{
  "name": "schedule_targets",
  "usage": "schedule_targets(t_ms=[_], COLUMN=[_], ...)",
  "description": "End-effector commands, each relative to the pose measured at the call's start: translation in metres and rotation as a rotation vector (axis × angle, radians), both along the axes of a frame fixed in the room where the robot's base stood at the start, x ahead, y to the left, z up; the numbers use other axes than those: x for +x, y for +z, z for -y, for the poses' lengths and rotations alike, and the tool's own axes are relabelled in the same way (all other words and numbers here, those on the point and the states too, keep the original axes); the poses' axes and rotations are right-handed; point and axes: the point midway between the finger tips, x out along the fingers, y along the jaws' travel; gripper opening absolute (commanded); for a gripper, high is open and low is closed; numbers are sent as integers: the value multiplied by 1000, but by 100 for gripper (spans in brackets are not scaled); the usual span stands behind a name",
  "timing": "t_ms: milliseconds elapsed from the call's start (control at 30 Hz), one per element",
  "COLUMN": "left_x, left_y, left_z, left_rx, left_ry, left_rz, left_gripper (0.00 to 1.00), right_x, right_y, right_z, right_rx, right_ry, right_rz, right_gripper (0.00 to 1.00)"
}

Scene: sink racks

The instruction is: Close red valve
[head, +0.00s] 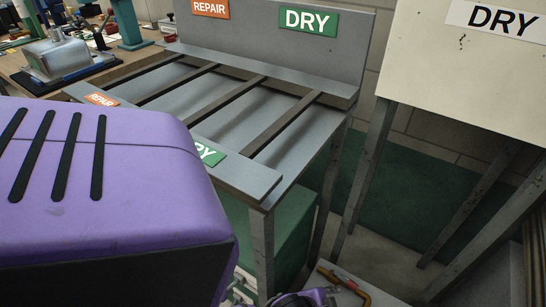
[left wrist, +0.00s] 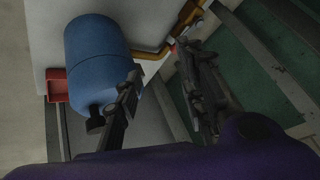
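The red valve shows as a small red spot (left wrist: 173,49) on a brass pipe (left wrist: 150,54) in the left wrist view. A small red part (head: 351,284) also shows beside the brass pipe at the bottom of the head view. My left gripper (left wrist: 160,62) has its two dark fingers spread apart, with nothing held between them. The red spot lies close to the right fingertip; I cannot tell whether they touch. The valve's handle is too small and dark to make out its position. My right gripper is not in view.
A blue tank (left wrist: 92,55) with a red bracket (left wrist: 57,85) sits beside the left finger. A grey slotted rack (head: 232,175) with REPAIR and DRY signs stands in the head view. A white DRY cabinet (head: 455,70) on metal legs is at right. My purple body hides the lower left.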

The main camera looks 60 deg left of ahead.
Motion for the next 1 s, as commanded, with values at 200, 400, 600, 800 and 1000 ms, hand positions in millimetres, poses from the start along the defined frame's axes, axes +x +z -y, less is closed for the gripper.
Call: schedule_targets(t_ms=[200, 400, 600, 800, 1000], left_x=[-47, -86, -126, -163, -188], left_y=[-6, -8, -10, -11, -12], left_z=[4, 7, 10, 12, 13], left_rx=[-85, -146, -193, -226, -240], left_ry=[74, 126, 167, 200, 219], left_rz=[30, 38, 30, 11, -9], left_gripper=[37, 37, 37, 37, 37], right_x=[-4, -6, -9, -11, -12], right_y=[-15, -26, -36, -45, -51], right_z=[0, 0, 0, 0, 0], right_rx=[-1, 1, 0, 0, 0], right_ry=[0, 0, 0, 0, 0], right_rz=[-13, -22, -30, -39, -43], right_gripper=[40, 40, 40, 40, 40])
